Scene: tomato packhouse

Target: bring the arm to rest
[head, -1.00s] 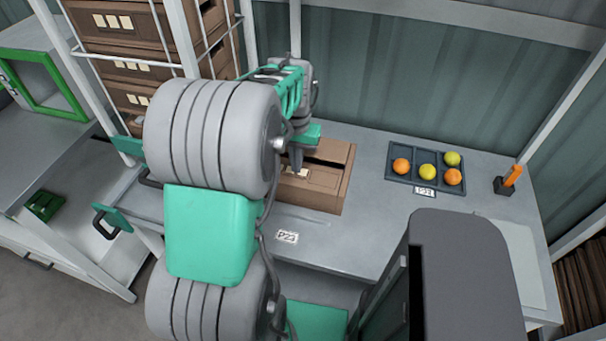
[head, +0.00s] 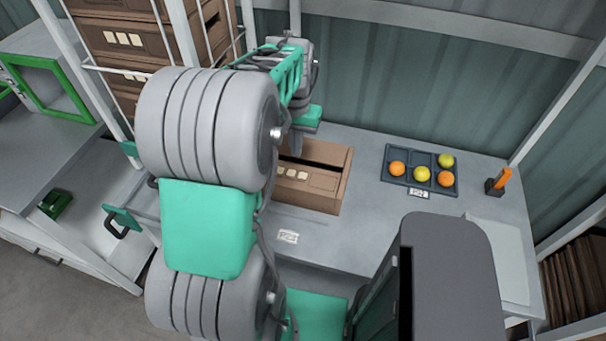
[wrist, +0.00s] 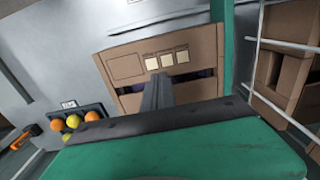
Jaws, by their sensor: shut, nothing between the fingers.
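My gripper (head: 296,143) is above the back left of the bench, by the brown carton. In the wrist view its fingers (wrist: 157,92) are closed together in front of the carton (wrist: 118,62), with nothing held. My arm is folded up and hides part of the carton's left side in the head view. The carton (head: 322,187) stands on the bench, with a dark opening along its top and pale labels on its side.
A dark tray (head: 390,172) with several orange and yellow tomatoes sits right of the carton on the bench (head: 365,225). An orange-handled tool (head: 503,180) stands in a black holder farther right. A rack of brown crates (head: 120,47) rises at the left.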

